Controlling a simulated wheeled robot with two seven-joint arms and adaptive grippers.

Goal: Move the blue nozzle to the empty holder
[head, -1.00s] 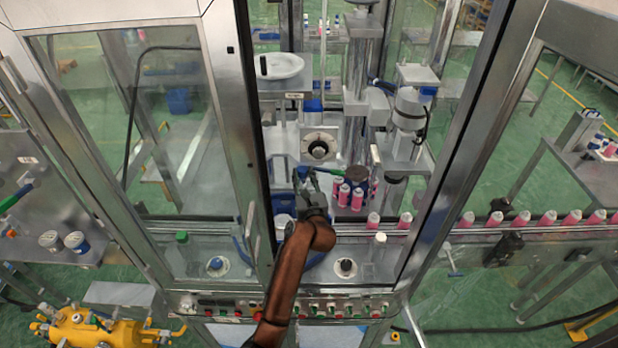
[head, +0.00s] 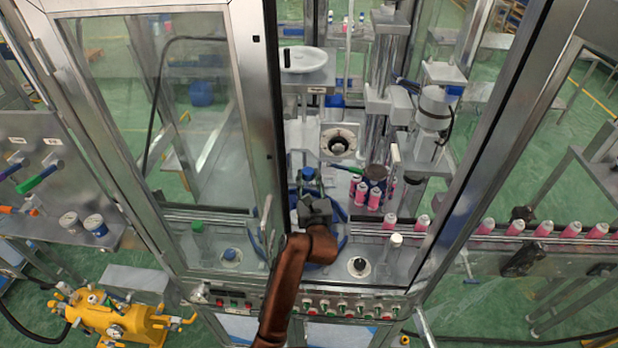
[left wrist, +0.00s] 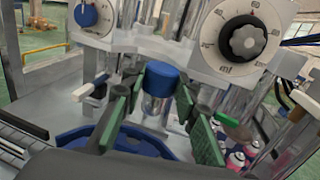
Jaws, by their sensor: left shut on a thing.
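The blue nozzle (left wrist: 162,80), a blue cap on a clear cylinder, stands upright between the green-padded fingers of my left gripper (left wrist: 158,108) in the left wrist view. The gripper is shut on it. In the head view the blue cap (head: 308,173) shows just beyond my left gripper (head: 313,190), inside the machine. The lower part of the cylinder is partly hidden, so I cannot tell if it touches its base. I cannot pick out the empty holder for certain. My right gripper is not in view.
Pink cans (head: 367,192) stand close to the right of the gripper, and more line the conveyor (head: 500,240). A glass door (head: 165,110) and its metal post stand at left. A dial (head: 340,142) is behind. A white-capped cylinder (head: 396,240) stands front right.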

